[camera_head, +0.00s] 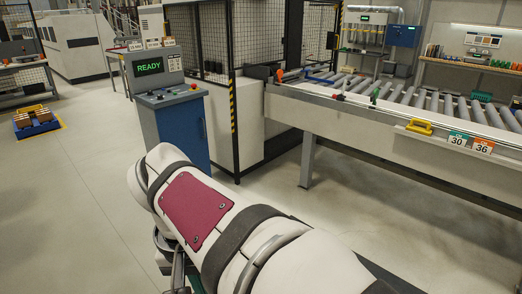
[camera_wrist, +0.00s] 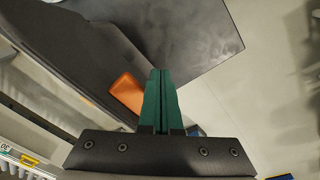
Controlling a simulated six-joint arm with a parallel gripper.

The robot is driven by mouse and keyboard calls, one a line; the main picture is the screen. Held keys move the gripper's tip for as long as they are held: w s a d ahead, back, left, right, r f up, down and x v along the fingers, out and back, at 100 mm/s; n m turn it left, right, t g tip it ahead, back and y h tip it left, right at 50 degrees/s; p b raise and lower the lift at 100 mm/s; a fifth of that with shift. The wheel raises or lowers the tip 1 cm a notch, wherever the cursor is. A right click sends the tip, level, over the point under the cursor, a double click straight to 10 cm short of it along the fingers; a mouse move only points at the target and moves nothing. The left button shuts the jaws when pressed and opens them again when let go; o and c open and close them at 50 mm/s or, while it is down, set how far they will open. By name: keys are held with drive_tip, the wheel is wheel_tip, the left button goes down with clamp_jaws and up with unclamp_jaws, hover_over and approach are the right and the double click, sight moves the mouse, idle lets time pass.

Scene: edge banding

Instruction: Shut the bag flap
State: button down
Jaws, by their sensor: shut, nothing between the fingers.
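My gripper (camera_wrist: 160,73) shows in the wrist view with its two green fingers pressed together and nothing between them. An orange piece (camera_wrist: 126,93) lies just left of the fingers; I cannot tell what it belongs to or whether they touch. A large dark grey form (camera_wrist: 65,45) fills the upper left of the wrist view, and a flat dark surface (camera_wrist: 200,38) lies beyond the fingertips. I cannot make out for sure which of these is the bag or its flap. In the head view my own arm fills the lower middle, and neither the gripper nor a bag can be identified.
A roller conveyor (camera_head: 405,100) runs along the right, with a yellow handle (camera_head: 419,127) and number tags 30 (camera_head: 457,140) and 36 (camera_head: 483,146) on its side. A blue console (camera_head: 177,128) reading READY stands behind my arm. The floor at left is mostly clear.

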drive_tip(key=w+d+f, duration=0.2)
drive_tip(key=w+d, duration=0.9)
drive_tip(key=shift+w+d, duration=0.15)
idle(1.6)
drive_tip(key=shift+r, duration=0.1)
idle(0.6)
wheel_tip(320, 180, up, 6)
drive_tip(key=shift+f, duration=0.1)
idle(0.4)
drive_tip(key=s+d+f, duration=0.1)
drive_tip(key=s, duration=0.3)
drive_tip(key=s+f+m, duration=0.1)
drive_tip(key=s, duration=0.4)
drive_tip(key=s+d+f+m+y, duration=0.1)
drive_tip(key=s, duration=0.3)
drive_tip(key=shift+s+d+f+g, duration=0.2)
drive_tip(key=shift+d+f+g, duration=0.1)
drive_tip(key=shift+d+f, duration=0.05)
drive_tip(key=s+f+m, duration=0.1)
drive_tip(key=s+f, duration=0.3)
drive_tip(key=s, duration=0.2)
drive_tip(key=s+f+m+y, duration=0.1)
drive_tip(key=s+f+m, duration=0.1)
drive_tip(key=s+f, duration=0.2)
drive_tip(key=s, duration=0.3)
drive_tip(key=shift+a+f+m+y, duration=0.15)
drive_tip(key=shift+m+y, duration=0.15)
drive_tip(key=shift+s, duration=0.1)
